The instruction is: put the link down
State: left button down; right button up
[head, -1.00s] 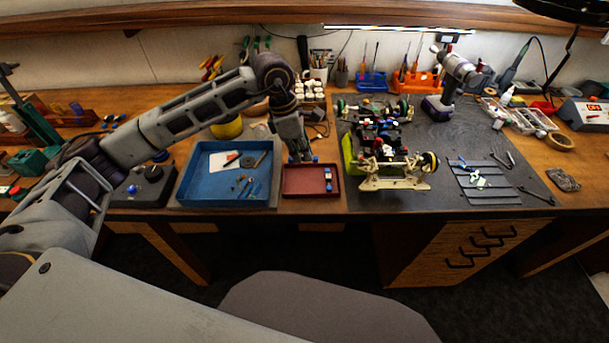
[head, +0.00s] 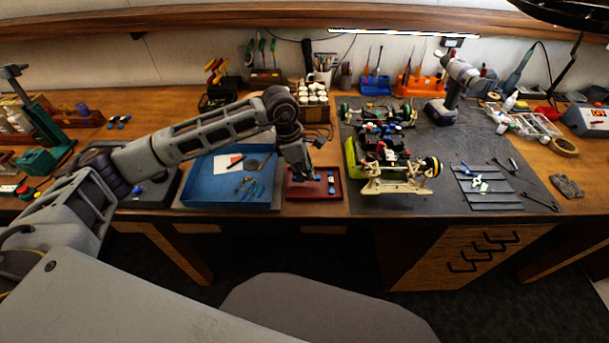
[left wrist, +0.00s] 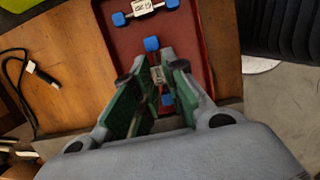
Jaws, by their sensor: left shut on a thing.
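My left gripper (head: 309,176) reaches down over the small red tray (head: 298,193). In the left wrist view, my left gripper (left wrist: 155,78) is shut on a link (left wrist: 157,76), a short pale metal piece with blue ends. The held link points lengthwise between the fingers, over the tray floor; I cannot tell if it touches the floor. A second link (left wrist: 147,8) lies crosswise in the tray (left wrist: 186,30), apart from the held one; it also shows in the head view (head: 331,183). My right gripper is not in view.
A blue tray (head: 232,202) with small tools stands left of the red tray. The car chassis (head: 398,186) stands on the dark mat to the right. White bottles (head: 313,92) stand behind. A black cable (left wrist: 35,95) lies beside the tray.

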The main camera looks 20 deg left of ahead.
pick_arm(q)
jog(key=shift+x, duration=0.85)
jog(key=shift+a+f, duration=0.15)
jog(key=shift+a, duration=0.05)
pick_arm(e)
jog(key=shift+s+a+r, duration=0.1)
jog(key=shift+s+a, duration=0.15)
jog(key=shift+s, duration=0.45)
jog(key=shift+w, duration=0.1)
pick_arm(q)
jog(key=shift+f, duration=0.15)
jog(key=c, duration=1.5)
grip_release()
jog(key=shift+o, duration=0.2)
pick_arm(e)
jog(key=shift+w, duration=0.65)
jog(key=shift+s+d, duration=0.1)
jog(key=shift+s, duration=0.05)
